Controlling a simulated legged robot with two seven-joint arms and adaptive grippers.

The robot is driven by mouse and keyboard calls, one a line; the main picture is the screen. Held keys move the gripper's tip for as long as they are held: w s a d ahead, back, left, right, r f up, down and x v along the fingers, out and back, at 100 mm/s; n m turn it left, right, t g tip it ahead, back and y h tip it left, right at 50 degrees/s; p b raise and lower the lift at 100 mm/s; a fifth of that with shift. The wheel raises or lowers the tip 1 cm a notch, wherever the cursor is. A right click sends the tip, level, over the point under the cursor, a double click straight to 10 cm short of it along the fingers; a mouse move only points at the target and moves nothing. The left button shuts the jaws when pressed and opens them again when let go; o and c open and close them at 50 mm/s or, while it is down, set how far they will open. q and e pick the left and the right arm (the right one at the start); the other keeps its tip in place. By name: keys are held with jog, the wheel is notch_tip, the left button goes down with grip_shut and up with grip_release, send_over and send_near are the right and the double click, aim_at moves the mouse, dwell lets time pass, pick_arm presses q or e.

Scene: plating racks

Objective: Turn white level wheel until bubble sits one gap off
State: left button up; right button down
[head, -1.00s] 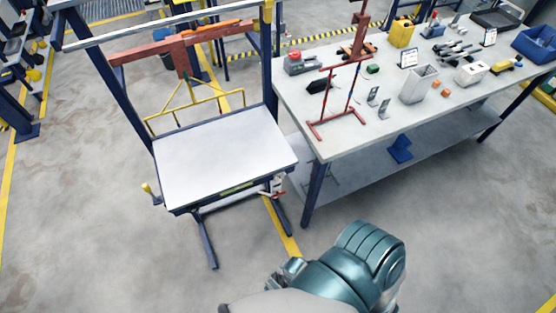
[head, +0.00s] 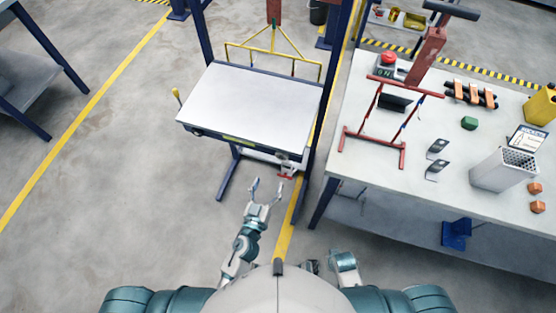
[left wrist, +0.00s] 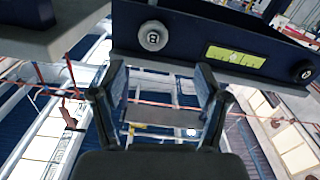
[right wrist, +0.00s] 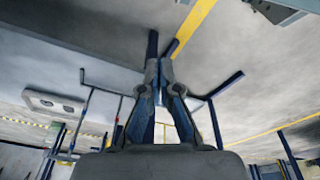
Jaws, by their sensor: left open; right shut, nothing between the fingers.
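The white level wheel (left wrist: 153,36) shows in the left wrist view as a pale round knob on a dark blue panel (left wrist: 195,30). Beside it is a yellow-green level vial (left wrist: 235,56); the bubble's place among its marks is too small to tell. The vial also shows in the head view on the front edge of the white-topped table (head: 238,141). My left gripper (head: 267,186) is open and empty in front of that edge, apart from the wheel; its fingers (left wrist: 160,85) point toward the panel. My right gripper (right wrist: 159,72) is shut and empty.
A dark round knob (left wrist: 305,72) sits on the panel past the vial. A red and grey fitting (head: 285,165) hangs at the table's front right. A workbench (head: 365,165) with a red frame (head: 388,138) stands to the right.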

aim_at(282, 159)
pick_arm(q)
jog(key=x, duration=0.3)
jog(key=d+x, duration=0.1)
jog(key=x, duration=0.2)
jog(key=p+x, duration=0.1)
jog(key=x, duration=0.2)
jog(key=shift+s+d, duration=0.2)
jog(key=shift+d, duration=0.25)
jog(key=shift+w+a+f, duration=0.1)
jog(key=shift+w, duration=0.2)
jog(key=shift+w+a, duration=0.2)
jog(key=shift+a, duration=0.3)
pick_arm(e)
jog(key=shift+s+d+f, duration=0.1)
jog(key=shift+s+f, duration=0.15)
jog(key=shift+f, duration=0.45)
jog(key=shift+s+d+f, duration=0.15)
jog(key=shift+s+f, duration=0.05)
jog(key=shift+f, duration=0.45)
jog(key=shift+s+d+f, duration=0.1)
jog(key=shift+s+f, duration=0.15)
jog(key=shift+f, duration=0.45)
pick_arm(q)
jog(key=shift+d, duration=0.5)
jog(key=c, duration=1.2)
pick_arm(e)
jog(key=shift+d+f, duration=0.1)
jog(key=shift+d, duration=0.25)
